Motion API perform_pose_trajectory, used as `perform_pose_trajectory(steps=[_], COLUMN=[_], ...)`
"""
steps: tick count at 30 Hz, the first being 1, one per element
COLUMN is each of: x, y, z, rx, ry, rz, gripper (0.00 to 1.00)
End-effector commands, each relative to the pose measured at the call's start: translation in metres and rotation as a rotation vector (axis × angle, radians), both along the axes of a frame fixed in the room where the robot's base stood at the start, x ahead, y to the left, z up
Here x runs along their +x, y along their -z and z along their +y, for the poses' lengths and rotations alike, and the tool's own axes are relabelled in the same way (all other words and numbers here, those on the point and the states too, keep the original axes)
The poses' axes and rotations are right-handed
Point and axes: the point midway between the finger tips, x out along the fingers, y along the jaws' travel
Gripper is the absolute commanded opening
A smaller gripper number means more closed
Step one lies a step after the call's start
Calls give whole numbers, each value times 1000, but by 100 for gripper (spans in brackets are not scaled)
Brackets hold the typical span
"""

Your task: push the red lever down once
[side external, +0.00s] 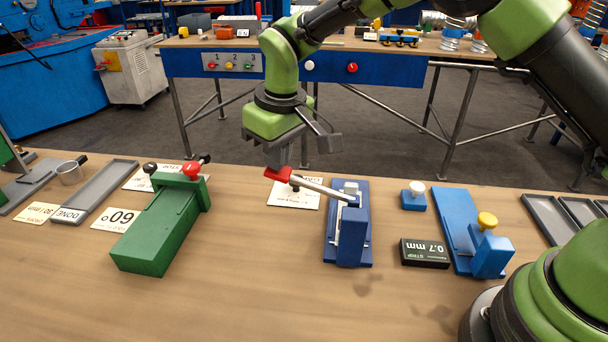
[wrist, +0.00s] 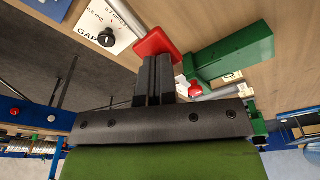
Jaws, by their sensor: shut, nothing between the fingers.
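The red lever (side external: 278,174) is a red grip on a metal rod (side external: 322,188) that runs right to a blue fixture (side external: 352,235). The rod slopes, with the red grip at its higher left end. My gripper (side external: 279,163) is shut and empty, pointing down just above the grip. In the wrist view the red grip (wrist: 157,42) sits right at the tips of my closed fingers (wrist: 156,58). I cannot tell whether they touch. The rod (wrist: 125,15) leads up and left from it.
A green fixture (side external: 160,230) with a red knob stands left. A white card (side external: 290,196) lies below the lever. Right are a small blue block with a white knob (side external: 414,197), a black 0.7 mm box (side external: 424,253) and a yellow-knobbed blue fixture (side external: 470,230). The front table is clear.

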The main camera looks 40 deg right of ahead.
Motion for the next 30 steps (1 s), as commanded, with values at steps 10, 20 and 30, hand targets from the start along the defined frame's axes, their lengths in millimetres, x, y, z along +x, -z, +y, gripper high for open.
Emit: perform_pose_trajectory(steps=[10,20,30], x=[0,0,0], y=[-30,-54,-56], z=[0,0,0], rx=[2,2,2], ry=[1,1,2], rz=[-3,-2,-1], gripper=[0,0,0])
